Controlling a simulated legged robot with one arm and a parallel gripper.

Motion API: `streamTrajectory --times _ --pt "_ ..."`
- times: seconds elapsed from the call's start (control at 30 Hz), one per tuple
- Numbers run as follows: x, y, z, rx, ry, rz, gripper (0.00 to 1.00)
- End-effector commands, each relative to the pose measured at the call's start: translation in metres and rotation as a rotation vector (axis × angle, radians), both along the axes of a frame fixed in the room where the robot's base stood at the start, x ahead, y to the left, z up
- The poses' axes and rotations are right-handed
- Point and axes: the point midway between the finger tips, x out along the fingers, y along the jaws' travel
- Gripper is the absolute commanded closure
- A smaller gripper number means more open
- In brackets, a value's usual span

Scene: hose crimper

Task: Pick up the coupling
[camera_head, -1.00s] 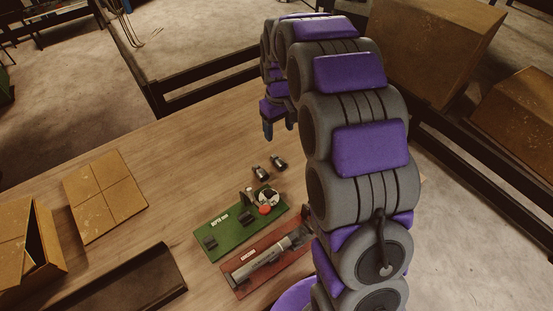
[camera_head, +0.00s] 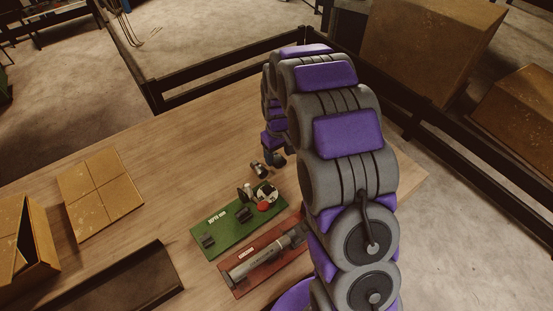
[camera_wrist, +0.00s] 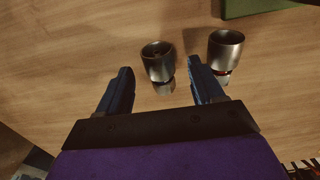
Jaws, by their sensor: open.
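Two small metallic couplings stand on the wooden table in the wrist view. The left coupling (camera_wrist: 158,60) shows between and just beyond the fingertips of my gripper (camera_wrist: 160,72). The right coupling (camera_wrist: 225,50) stands outside the right finger, with a reddish band near its lower part. My gripper is open, with nothing held. In the head view one coupling (camera_head: 259,170) shows just below and left of my gripper (camera_head: 273,155); the other is hidden behind the gripper there. I cannot tell the exact height of the fingers over the table.
A green board (camera_head: 225,241) with small fixtures and a red button lies near the couplings. A red board (camera_head: 242,287) with a grey cylindrical tool lies beside it. A flat carton (camera_head: 100,195), an open box (camera_head: 40,245) and a dark tray (camera_head: 125,285) are at left.

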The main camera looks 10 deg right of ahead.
Motion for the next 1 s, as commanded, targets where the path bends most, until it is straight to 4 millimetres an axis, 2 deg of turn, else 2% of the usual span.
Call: streamTrajectory --times 0.03,0.1,0.37,1.0 --pt "-0.0001 0.0001 -0.0096 0.000 0.001 0.000 0.33" --pt "0.0008 0.0001 -0.0159 0.000 -0.002 0.000 0.33" --pt "0.0011 0.0001 -0.0174 0.000 -0.004 0.001 0.34" --pt "0.0009 0.0002 -0.0176 -0.001 -0.004 0.001 0.95"
